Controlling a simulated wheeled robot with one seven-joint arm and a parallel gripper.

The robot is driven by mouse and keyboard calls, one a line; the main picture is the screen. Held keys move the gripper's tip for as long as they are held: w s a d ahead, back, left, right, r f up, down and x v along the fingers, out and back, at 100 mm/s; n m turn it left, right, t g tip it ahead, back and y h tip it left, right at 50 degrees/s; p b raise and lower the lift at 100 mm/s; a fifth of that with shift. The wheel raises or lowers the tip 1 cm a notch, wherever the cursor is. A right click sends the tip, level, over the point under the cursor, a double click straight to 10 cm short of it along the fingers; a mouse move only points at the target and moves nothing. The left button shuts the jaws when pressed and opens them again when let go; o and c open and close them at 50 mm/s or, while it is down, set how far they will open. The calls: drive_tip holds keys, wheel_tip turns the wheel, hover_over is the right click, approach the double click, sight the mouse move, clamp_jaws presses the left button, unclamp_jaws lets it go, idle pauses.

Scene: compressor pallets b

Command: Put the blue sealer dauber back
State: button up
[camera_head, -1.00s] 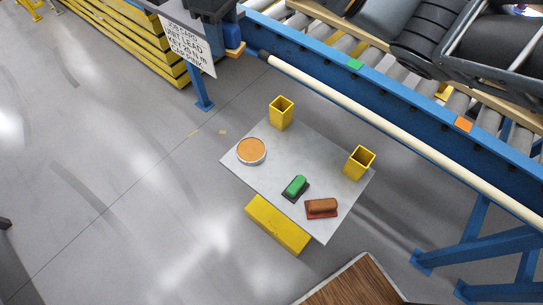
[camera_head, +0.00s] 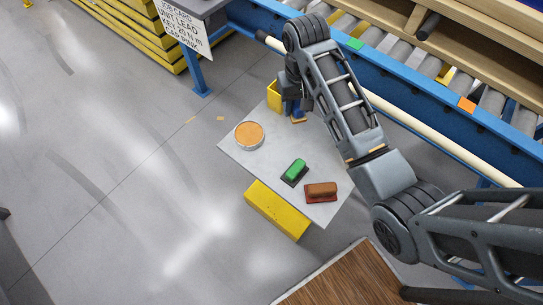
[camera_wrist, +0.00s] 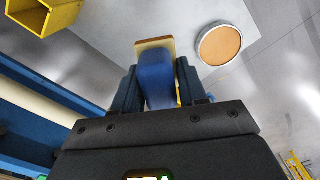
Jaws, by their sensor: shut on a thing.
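My gripper (camera_wrist: 155,90) is shut on the blue sealer dauber (camera_wrist: 155,75), which has a blue handle and a tan base. In the head view my gripper (camera_head: 291,104) holds it over the far end of the grey tabletop (camera_head: 240,160). It is close beside a yellow square cup (camera_head: 273,97), which the arm partly hides. I cannot tell the gap between the dauber's base and the tabletop. A round tin with orange content (camera_head: 249,135) sits on the tabletop.
A green dauber (camera_head: 294,171) and a brown dauber (camera_head: 321,191) lie on the near part of the tabletop. A blue roller conveyor (camera_head: 400,90) with a pale rail runs behind. A wooden surface (camera_head: 340,280) is at the bottom. The tabletop's middle is bare.

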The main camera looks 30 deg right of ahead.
drive_tip(key=s+d+f+m, duration=0.2)
drive_tip(key=s+f, duration=0.3)
hover_over(271, 155)
wheel_tip(271, 155, down, 7)
drive_tip(key=shift+f, duration=2.05)
drive_tip(key=shift+f, duration=0.2)
drive_tip(key=o, duration=1)
